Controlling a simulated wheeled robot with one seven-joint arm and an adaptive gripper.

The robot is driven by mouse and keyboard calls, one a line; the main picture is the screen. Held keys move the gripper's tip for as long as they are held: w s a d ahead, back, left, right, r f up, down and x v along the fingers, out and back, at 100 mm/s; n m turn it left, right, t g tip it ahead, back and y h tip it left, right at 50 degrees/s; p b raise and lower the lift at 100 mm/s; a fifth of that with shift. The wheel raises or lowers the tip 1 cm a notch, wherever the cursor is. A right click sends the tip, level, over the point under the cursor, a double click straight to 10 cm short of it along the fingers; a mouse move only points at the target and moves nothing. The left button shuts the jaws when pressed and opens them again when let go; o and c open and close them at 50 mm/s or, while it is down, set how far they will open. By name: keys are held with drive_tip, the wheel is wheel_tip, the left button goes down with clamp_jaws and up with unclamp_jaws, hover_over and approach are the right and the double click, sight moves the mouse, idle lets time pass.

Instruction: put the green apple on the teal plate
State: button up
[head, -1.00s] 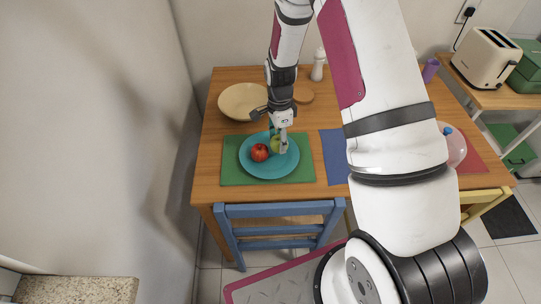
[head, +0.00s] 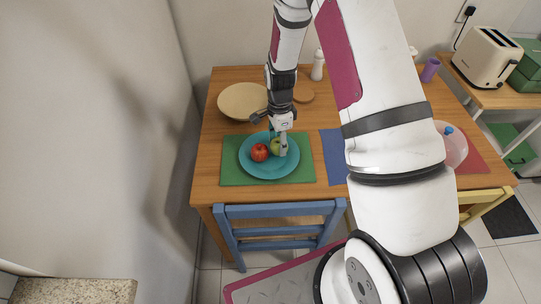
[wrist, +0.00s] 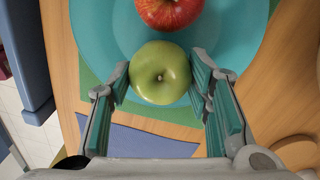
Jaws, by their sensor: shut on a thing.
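The green apple (wrist: 160,73) is between the two fingers of my gripper (wrist: 160,80), which is shut on it. In the head view the apple (head: 275,147) is partly hidden by my gripper (head: 278,145). It is over the right part of the teal plate (head: 268,171); I cannot tell whether it touches the plate. The plate (wrist: 100,25) also shows in the wrist view. A red apple (head: 259,152) sits on the plate just left of the green one, and it shows at the top of the wrist view (wrist: 168,10).
The plate lies on a green placemat (head: 232,178). A cream bowl (head: 240,101) stands behind it on the wooden table (head: 205,170). A blue placemat (head: 333,155) is to the right. A blue chair (head: 280,209) stands at the front edge.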

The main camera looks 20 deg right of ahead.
drive_tip(key=shift+f+b, duration=0.3)
drive_tip(key=shift+f, duration=0.5)
idle(0.4)
drive_tip(key=o, duration=1.3)
drive_tip(key=shift+c, duration=0.2)
drive_tip(key=shift+r, duration=0.1)
